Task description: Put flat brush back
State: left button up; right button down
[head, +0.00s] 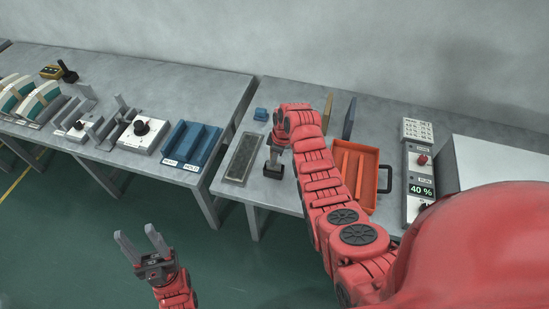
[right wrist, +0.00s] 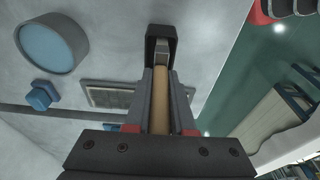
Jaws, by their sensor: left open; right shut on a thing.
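My right gripper (head: 276,153) is over the right table, left of the orange tray. In the right wrist view its fingers (right wrist: 160,90) are shut on the flat brush, whose tan handle (right wrist: 160,100) lies between them. The brush's dark head (right wrist: 160,42) sticks out past the fingertips. In the head view the dark head (head: 273,170) shows below the gripper, just right of a dark rectangular pad (head: 238,177). I cannot tell whether it touches the table. My left gripper (head: 142,246) is open and empty over the green floor, in front of the tables.
An orange tray (head: 388,180) with dividers lies right of my right arm. A round blue-topped container (right wrist: 52,44) shows in the wrist view. A blue tray (head: 185,146) is on the left table, past a gap.

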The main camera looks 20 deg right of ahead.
jog(key=shift+w+f, duration=0.1)
jog(key=shift+f, duration=0.65)
jog(key=shift+f, duration=0.1)
jog(key=c, duration=0.8)
grip_release()
jog(key=shift+o, duration=0.2)
